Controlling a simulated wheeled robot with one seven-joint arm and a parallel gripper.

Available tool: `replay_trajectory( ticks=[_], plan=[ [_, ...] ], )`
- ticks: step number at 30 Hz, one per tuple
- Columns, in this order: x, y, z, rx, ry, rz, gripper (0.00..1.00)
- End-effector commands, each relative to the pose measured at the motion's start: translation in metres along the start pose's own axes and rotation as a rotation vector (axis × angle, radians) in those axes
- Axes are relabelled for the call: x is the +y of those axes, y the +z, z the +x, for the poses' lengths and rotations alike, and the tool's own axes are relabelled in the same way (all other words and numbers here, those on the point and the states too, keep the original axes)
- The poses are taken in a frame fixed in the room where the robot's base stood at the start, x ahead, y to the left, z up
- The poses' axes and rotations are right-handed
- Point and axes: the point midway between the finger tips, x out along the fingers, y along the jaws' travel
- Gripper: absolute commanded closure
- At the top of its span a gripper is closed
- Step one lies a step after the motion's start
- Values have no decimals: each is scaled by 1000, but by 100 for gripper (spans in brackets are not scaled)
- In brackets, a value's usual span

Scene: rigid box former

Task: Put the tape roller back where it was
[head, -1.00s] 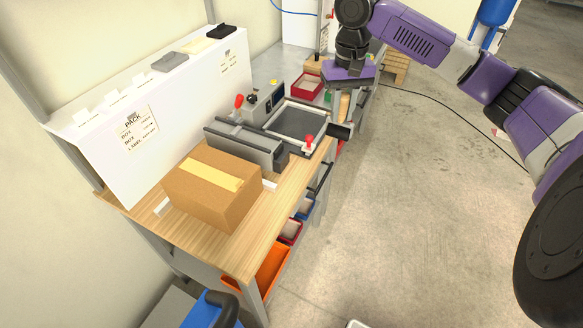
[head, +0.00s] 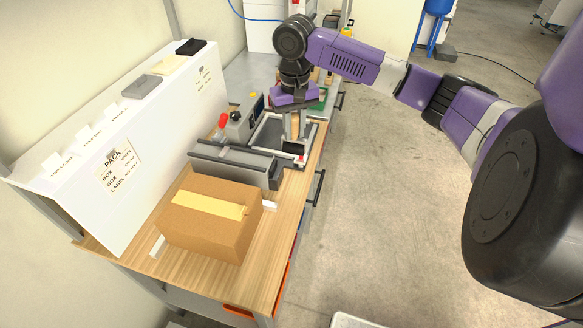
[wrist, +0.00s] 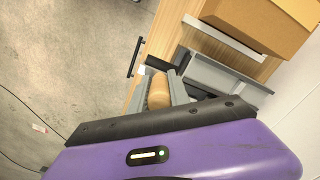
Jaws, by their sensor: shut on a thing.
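The tape roller, a tan cylinder, shows in the wrist view (wrist: 158,88) just beyond my purple gripper body, between light grey fingers.
A taped cardboard box (head: 210,222) stands on the wooden bench (head: 190,280). A grey bar fixture (head: 232,160) lies behind it, and a red-knobbed control box (head: 240,120) stands by the white panel (head: 120,170). The floor (head: 390,230) to the right is clear.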

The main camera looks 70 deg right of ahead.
Motion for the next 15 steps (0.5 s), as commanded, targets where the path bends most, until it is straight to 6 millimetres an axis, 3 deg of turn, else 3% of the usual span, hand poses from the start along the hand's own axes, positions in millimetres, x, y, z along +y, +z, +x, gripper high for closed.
replay_trajectory(
  ticks=[9,15],
  plan=[
    [0,0,74,-2,-1,2,100],
    [0,0,96,0,0,0,100]
  ],
)
